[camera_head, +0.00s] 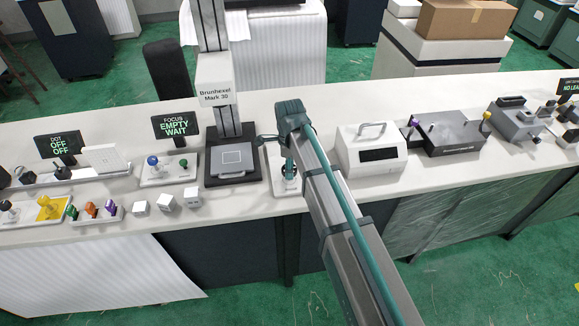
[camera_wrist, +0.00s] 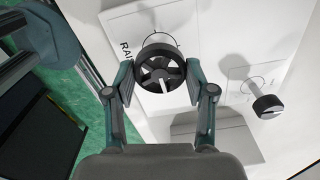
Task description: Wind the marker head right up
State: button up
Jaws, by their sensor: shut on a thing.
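The marker labelled "Brunhexel Mark 30" has a white head (camera_head: 216,82) on a grey column, high above its black bed (camera_head: 233,163). In the wrist view my gripper (camera_wrist: 159,82) has its fingers on both sides of a black spoked handwheel (camera_wrist: 160,70) and is shut on it. The handwheel sits on a white plate (camera_wrist: 142,20) with partly covered lettering starting "RA". In the head view my gripper (camera_head: 290,172) is at the panel just right of the bed, and my arm hides most of the panel.
A black-and-silver knob (camera_wrist: 267,105) stands right of the handwheel. A screen (camera_head: 175,125) reads "FOCUS EMPTY WAIT". A white device with a handle (camera_head: 371,152) stands right of my arm. White cubes (camera_head: 166,202) and coloured pieces lie at the left front.

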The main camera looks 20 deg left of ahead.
jog(key=m, duration=0.5)
jog(key=shift+m, duration=0.3)
jog(key=m, duration=0.5)
jog(key=shift+m, duration=0.3)
jog(key=o, duration=1.2)
jog(key=shift+c, duration=0.2)
jog(key=shift+r, duration=0.1)
notch_tip(320, 180, up, 12)
